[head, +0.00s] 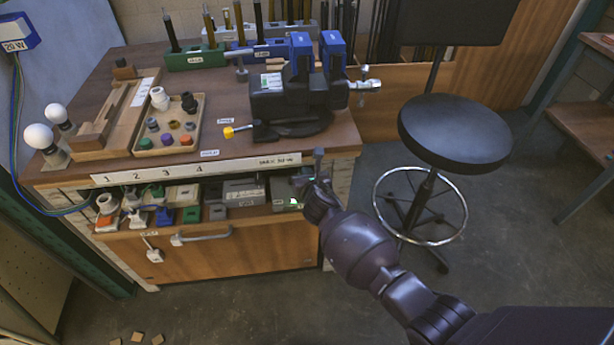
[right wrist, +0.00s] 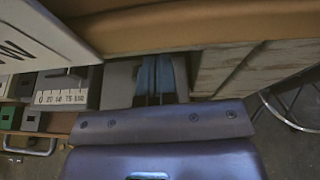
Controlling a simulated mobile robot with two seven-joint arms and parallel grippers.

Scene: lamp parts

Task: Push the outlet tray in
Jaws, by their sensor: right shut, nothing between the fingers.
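Below the worktop's numbered front edge, a wooden tray (head: 240,214) holds sockets, plugs and grey boxes; I take it to be the outlet tray. Its front edge shows at or slightly beyond the worktop edge; how far it is out is hard to tell. My right gripper (head: 311,178) is at the tray's right end, near a grey-green box (head: 283,193). In the right wrist view its fingers (right wrist: 155,96) are shut and empty in front of a grey surface; I cannot tell whether they touch it. My left gripper is not in view.
The worktop (head: 215,105) overhangs the tray and carries a black vise (head: 290,100), a parts tray (head: 170,125) and bulbs. A drawer with a handle (head: 200,236) is below. A stool (head: 455,130) stands at right. Floor in front is mostly clear.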

